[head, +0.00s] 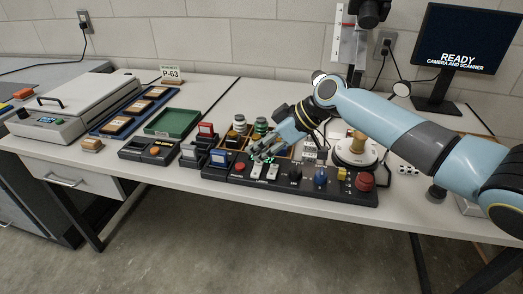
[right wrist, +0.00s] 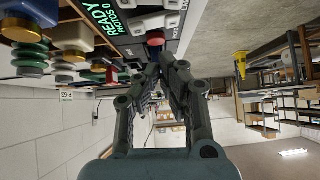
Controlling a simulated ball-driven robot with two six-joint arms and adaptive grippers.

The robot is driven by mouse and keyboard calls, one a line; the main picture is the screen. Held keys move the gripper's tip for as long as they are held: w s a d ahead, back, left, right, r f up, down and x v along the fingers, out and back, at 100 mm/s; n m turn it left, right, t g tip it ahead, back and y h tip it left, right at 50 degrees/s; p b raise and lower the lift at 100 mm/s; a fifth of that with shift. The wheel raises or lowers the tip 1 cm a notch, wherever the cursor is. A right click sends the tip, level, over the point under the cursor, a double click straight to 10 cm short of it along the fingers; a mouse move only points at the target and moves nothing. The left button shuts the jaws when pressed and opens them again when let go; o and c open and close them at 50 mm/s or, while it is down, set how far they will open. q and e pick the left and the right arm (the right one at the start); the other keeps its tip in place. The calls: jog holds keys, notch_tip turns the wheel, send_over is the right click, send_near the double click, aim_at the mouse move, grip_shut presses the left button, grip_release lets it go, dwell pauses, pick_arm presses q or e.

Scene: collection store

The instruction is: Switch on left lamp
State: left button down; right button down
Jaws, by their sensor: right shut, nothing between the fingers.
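A black control panel (head: 330,190) lies along the front of the table in the head view. Two white switches (head: 257,171) stand on its left part, beside a red button (head: 239,167). My right gripper (head: 259,157) is shut and empty, just above and behind the white switches. In the right wrist view its fingers (right wrist: 160,62) point toward the panel, near the red button (right wrist: 155,39) and the white switches (right wrist: 150,24). Whether a fingertip touches a switch cannot be told. The switch labels are too small to read. My left gripper is not in view.
The panel also carries a blue knob (head: 320,177) and a large red button (head: 365,181). A wooden tray (head: 284,152) and a round turntable (head: 357,154) stand behind it. Dark boxes (head: 191,155) and a green tray (head: 172,123) are to the left.

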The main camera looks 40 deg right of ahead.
jog(key=a+v, duration=0.1)
jog(key=v, duration=0.9)
jog(key=shift+s+r, duration=0.55)
jog(key=shift+r, duration=0.05)
jog(key=shift+a, duration=0.15)
